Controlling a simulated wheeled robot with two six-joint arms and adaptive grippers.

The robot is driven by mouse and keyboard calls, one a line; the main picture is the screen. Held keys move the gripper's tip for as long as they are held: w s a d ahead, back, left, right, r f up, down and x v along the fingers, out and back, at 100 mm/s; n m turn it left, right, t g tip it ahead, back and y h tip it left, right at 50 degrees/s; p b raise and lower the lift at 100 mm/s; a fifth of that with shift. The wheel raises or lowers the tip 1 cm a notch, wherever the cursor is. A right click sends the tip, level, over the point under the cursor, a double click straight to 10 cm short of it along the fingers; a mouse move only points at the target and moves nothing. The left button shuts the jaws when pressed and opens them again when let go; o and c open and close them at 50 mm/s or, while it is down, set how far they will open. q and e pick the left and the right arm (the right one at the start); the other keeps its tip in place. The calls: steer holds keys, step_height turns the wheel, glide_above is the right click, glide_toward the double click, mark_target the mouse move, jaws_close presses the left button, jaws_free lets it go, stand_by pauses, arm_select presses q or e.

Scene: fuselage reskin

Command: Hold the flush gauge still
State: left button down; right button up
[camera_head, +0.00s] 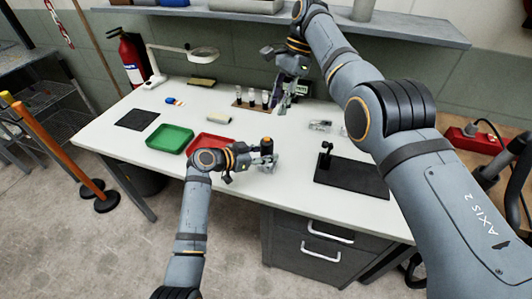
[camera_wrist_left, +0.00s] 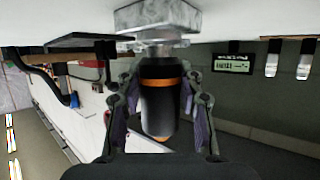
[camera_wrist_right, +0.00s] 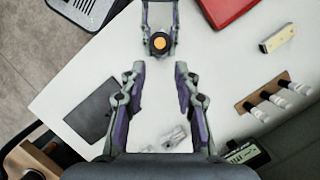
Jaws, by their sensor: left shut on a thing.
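The flush gauge is a dark cylinder with an orange band (camera_wrist_left: 160,95). My left gripper (camera_wrist_left: 160,120) is shut around its body and holds it upright at the front of the white table. A grey metal block (camera_wrist_left: 155,18) is at the gauge's foot in the left wrist view. In the head view the gauge (camera_head: 267,145) stands in my left gripper (camera_head: 263,158). In the right wrist view its orange top (camera_wrist_right: 159,43) shows between the left fingers. My right gripper (camera_wrist_right: 160,85) is open and empty above the table; in the head view it (camera_head: 283,103) is farther back.
A green tray (camera_head: 170,138) and a red tray (camera_head: 208,143) lie left of the gauge. A dark mat (camera_head: 350,176) with a small black stand lies to the right. A rack with white-topped pieces (camera_wrist_right: 268,100) and a small display (camera_wrist_right: 243,154) stand at the back.

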jaws_close()
stand_by(1.1)
